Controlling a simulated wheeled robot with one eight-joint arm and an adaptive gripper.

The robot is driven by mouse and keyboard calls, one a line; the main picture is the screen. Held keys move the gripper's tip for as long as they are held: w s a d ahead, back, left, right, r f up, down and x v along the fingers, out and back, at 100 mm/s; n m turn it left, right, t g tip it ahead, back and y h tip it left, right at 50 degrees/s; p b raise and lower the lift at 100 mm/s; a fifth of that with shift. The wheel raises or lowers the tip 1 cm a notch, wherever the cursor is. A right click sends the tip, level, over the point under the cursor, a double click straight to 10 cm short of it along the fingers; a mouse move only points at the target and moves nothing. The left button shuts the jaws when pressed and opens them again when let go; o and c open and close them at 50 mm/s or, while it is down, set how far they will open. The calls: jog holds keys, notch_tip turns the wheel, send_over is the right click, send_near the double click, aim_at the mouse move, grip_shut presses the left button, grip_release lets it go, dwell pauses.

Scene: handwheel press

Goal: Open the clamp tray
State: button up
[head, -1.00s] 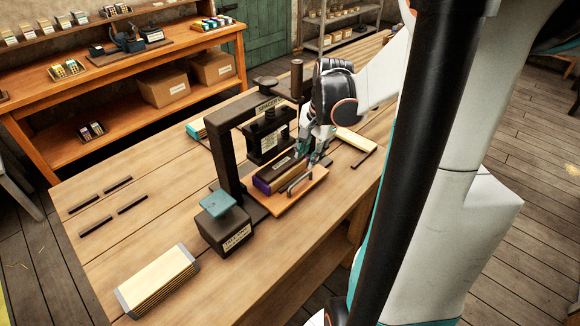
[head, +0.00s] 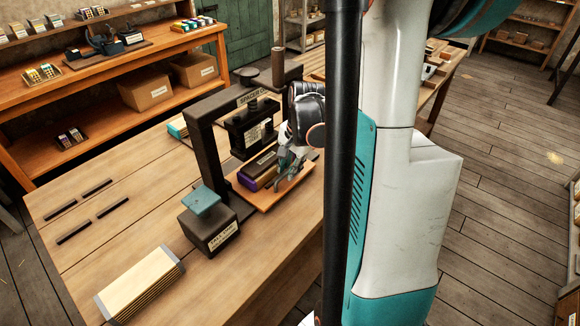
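The black handwheel press (head: 203,145) stands on the wooden workbench. An orange-brown wooden tray (head: 268,200), which looks like the clamp tray, sits low at the press's front right. A dark block with a purple end (head: 249,183) lies on the tray beneath the press head (head: 248,133). My gripper (head: 284,181) is over the tray's right part, close beside the block, pointing down where the tray's metal handle is. The fingers and handle overlap and are small, so I cannot tell whether the fingers hold it. My black column hides the tray's far right surroundings.
A dark box with a teal top (head: 208,232) stands just left of the tray. A pale ribbed block (head: 140,287) lies at the bench's front, and several dark strips (head: 98,187) lie at left. The bench between them is clear.

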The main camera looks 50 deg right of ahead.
grip_shut()
jog(key=s, duration=0.8)
jog(key=s+d, duration=0.1)
jog(key=s, duration=0.3)
jog(key=shift+s+p, duration=0.3)
jog(key=shift+p, duration=0.1)
jog(key=o, duration=0.5)
grip_release()
jog(key=shift+r, duration=0.1)
notch_tip(320, 180, up, 8)
jog(key=s, duration=0.1)
jog(key=shift+s, duration=0.35)
jog(key=shift+f, duration=0.3)
